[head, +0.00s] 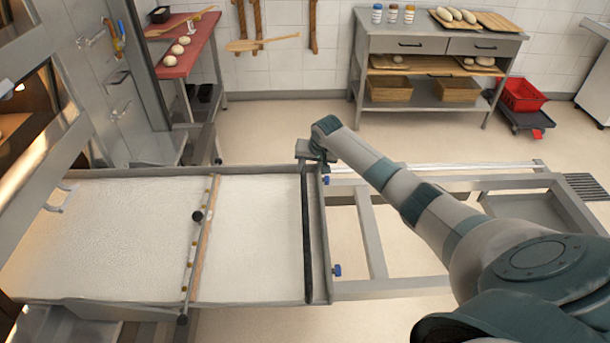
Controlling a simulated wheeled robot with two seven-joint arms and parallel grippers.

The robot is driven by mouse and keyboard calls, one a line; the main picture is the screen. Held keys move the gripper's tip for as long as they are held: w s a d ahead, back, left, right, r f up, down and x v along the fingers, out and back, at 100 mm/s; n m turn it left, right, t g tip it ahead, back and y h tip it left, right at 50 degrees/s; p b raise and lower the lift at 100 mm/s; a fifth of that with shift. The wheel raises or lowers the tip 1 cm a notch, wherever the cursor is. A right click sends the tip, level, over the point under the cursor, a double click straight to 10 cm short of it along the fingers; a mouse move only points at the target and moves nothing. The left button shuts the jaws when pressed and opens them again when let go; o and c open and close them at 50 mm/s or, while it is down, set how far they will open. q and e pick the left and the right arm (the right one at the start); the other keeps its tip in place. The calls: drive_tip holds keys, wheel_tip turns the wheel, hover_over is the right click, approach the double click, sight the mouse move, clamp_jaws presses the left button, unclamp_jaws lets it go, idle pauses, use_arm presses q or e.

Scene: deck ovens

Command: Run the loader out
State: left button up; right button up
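The loader is a long metal frame with a pale cloth bed (255,240), lying across the view from the oven (40,130) at the left. A crossbar (203,235) with a black knob spans the bed, and a dark bar (307,235) lies near its right end. Bare frame rails (370,235) continue to the right. My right gripper (308,155) is at the far right corner of the bed, at the end plate. Its fingers are small and partly hidden, so I cannot tell whether they touch or grip it. My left gripper is out of view.
A steel table (440,45) with loaves and jars stands at the back wall. A red-topped table (185,60) with dough balls is at the back left. A red crate (522,95) sits on a dolly at the right. The floor (280,125) behind the loader is clear.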

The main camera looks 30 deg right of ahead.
sight(304, 177)
drive_tip(key=shift+x, duration=3.45)
drive_tip(key=shift+c, duration=0.2)
clamp_jaws()
